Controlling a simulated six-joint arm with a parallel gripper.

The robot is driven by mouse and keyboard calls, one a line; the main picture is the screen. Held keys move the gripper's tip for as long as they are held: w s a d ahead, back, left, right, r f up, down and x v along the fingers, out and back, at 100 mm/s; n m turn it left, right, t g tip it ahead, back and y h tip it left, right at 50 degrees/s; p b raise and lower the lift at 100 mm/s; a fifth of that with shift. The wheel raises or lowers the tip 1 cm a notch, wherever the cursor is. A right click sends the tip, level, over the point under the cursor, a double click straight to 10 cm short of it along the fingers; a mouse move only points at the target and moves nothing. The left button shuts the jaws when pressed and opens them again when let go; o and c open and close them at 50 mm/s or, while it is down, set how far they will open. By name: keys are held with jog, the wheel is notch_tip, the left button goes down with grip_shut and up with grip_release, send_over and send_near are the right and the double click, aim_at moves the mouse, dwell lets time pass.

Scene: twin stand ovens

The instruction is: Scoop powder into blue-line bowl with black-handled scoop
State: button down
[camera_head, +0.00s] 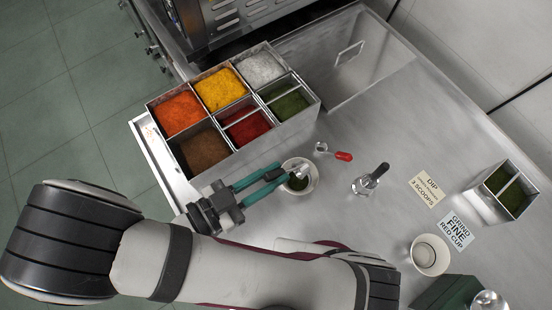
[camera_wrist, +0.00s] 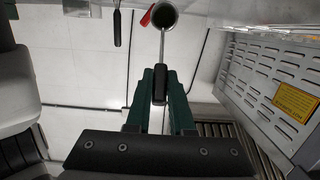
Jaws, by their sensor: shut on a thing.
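My gripper (camera_head: 281,176) has green fingers and is shut on the black handle (camera_wrist: 160,84) of a scoop. In the wrist view the scoop's thin metal stem runs up from the handle to a round cup (camera_wrist: 165,14), dark inside; I cannot tell whether it holds powder. In the head view the scoop's metal end (camera_head: 301,171) is over a white bowl (camera_head: 314,187) with dark green powder (camera_head: 299,183) in it. A second white bowl (camera_head: 430,268) stands at the lower right, pale inside. I cannot make out a blue line on either bowl.
A metal bin holds orange (camera_head: 179,113), yellow (camera_head: 221,90), white (camera_head: 260,67), brown (camera_head: 204,150), red (camera_head: 247,126) and green (camera_head: 289,104) powders. A red-handled scoop (camera_head: 343,156) and a metal tool (camera_head: 370,180) stand near the bowl. A small green-filled bin (camera_head: 511,188) is at right.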

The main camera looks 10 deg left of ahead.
jog(key=shift+s+a+f+t+h, duration=0.6)
jog(key=shift+s+f+t+h, duration=0.05)
jog(key=shift+f+t+h, duration=0.05)
dwell(0.8)
jog(key=w+d+r+g+y, duration=0.1)
jog(key=w+d+g+y, duration=0.1)
jog(key=w+d+r+g+y, duration=0.1)
jog(key=w+d+g+y, duration=0.1)
jog(key=w+d+r+g+y, duration=0.1)
jog(key=w+d+g+y, duration=0.1)
jog(key=shift+r, duration=0.35)
jog(key=w+d+f+g+y, duration=0.3)
jog(key=w+d+g+y, duration=0.3)
jog(key=g+y, duration=0.1)
jog(key=shift+a+r, duration=0.1)
jog(key=shift+r, duration=1.75)
